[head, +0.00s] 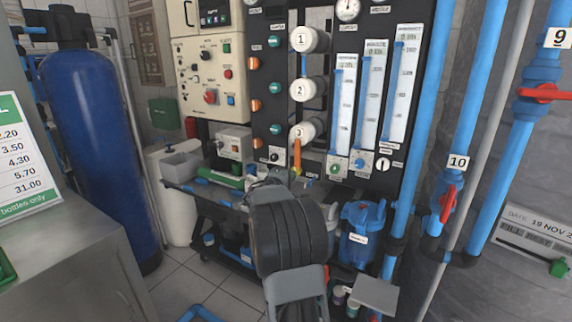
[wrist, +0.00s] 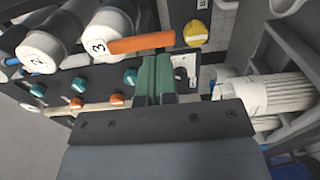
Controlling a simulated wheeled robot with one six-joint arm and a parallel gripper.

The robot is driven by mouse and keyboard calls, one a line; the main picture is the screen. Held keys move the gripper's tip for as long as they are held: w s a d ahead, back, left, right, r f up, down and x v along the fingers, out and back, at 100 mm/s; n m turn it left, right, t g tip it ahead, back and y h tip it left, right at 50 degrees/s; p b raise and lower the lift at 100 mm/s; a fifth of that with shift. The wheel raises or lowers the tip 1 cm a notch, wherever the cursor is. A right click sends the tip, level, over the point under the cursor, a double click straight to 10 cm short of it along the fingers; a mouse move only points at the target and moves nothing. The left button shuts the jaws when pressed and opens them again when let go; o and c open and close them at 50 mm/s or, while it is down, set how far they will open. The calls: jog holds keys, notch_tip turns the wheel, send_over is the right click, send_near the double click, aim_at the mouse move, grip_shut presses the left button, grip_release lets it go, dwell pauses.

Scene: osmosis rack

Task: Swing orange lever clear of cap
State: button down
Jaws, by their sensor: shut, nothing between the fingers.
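The orange lever (head: 297,156) hangs down in front of the white end cap marked 3 (head: 300,132), the lowest of three caps on the black panel. In the wrist view the lever (wrist: 143,43) runs sideways from the face of cap 3 (wrist: 103,47), partly across it. My gripper (wrist: 158,60) has green fingers, shut and empty. Their tips lie just short of the lever's middle in that picture; I cannot tell whether they touch it. In the head view my arm hides most of the gripper below the lever.
Caps 1 (head: 303,39) and 2 (head: 301,89) stick out above cap 3. Flow meters (head: 342,110) stand to the right, and green and orange knobs (head: 275,88) to the left. A white cartridge (wrist: 245,95) is right of the fingers in the wrist view. A blue housing (head: 360,225) stands below.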

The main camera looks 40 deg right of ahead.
aim_at(295, 164)
jog(key=w+d+p, duration=0.1)
jog(key=d+p, duration=0.1)
jog(key=p, duration=0.1)
jog(key=w+d+p, duration=0.2)
jog(key=p, duration=0.2)
jog(key=w+d+p, duration=0.1)
jog(key=d+p, duration=0.2)
jog(key=shift+w, duration=0.25)
jog(key=shift+w+p, duration=0.3)
jog(key=shift+p, duration=0.45)
jog(key=shift+w+a+f+b, duration=0.1)
jog(key=shift+w+f+b, duration=0.15)
jog(key=shift+b, duration=0.2)
jog(key=shift+w+a+r+b, duration=0.25)
jog(key=shift+w+r+b, duration=0.1)
jog(key=shift+w+r, duration=0.15)
jog(key=shift+w+a+r+b, duration=0.2)
jog(key=shift+w+r+b, duration=0.15)
jog(key=shift+w, duration=0.25)
jog(key=shift+w+r, duration=0.1)
jog(key=shift+a, duration=0.1)
